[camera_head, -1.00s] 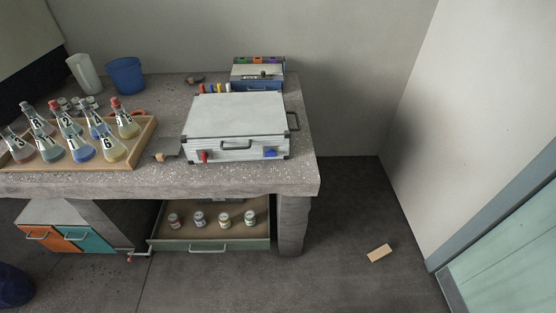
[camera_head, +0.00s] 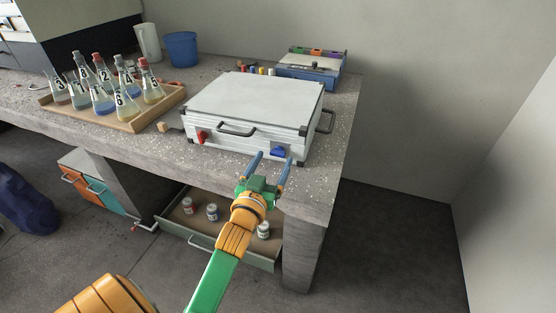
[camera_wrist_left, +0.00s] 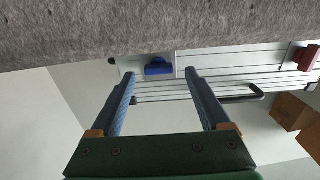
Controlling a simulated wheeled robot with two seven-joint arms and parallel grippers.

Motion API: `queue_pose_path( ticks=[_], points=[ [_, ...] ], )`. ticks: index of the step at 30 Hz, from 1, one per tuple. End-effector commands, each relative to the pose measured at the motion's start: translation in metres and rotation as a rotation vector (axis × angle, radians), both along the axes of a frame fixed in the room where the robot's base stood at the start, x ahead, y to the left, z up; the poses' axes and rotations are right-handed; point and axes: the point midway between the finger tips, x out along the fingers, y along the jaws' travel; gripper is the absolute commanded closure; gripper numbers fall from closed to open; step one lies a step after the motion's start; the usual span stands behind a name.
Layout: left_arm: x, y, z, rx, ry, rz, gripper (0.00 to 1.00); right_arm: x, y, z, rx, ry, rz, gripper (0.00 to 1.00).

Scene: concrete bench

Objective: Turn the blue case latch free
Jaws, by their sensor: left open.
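The silver case (camera_head: 262,105) lies shut on the concrete bench, its front face towards me. The blue latch (camera_head: 278,151) is on the right of that face, and the red latch (camera_head: 202,137) is on the left, with a dark handle (camera_head: 236,130) between them. My left gripper (camera_head: 271,160) is open and empty, its two blue fingers pointing at the case just in front of the blue latch. In the left wrist view the blue latch (camera_wrist_left: 159,68) shows beyond and between the open fingertips (camera_wrist_left: 157,80), apart from them. My right gripper is not in view.
A wooden tray (camera_head: 133,126) of labelled flasks stands left of the case. A blue cup (camera_head: 181,49) and a blue organiser box (camera_head: 325,82) stand behind. Below the bench edge, an open drawer (camera_head: 205,246) holds small jars.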

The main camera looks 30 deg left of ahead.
Motion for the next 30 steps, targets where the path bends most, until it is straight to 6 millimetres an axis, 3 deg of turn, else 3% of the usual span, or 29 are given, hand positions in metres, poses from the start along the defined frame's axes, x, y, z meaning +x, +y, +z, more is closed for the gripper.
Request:
queue_pose_path(
  ticks=[4, 11, 18, 20, 30],
  points=[
    [0.013, 0.004, 0.0, 0.0, 0.0, 0.0, 0.2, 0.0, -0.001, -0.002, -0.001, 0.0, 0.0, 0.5],
    [0.014, 0.004, -0.001, -0.001, 0.002, 0.0, 0.23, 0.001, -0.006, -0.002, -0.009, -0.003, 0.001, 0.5],
    [0.014, 0.004, -0.001, -0.001, 0.002, -0.001, 0.88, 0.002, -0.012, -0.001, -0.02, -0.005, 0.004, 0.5],
    [0.014, 0.004, -0.001, -0.001, 0.002, -0.001, 1.0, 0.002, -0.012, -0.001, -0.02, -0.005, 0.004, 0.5],
    [0.014, 0.004, 0.001, 0.057, 0.02, 0.0, 1.0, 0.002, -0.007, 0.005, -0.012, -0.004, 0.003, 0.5]
  ],
)
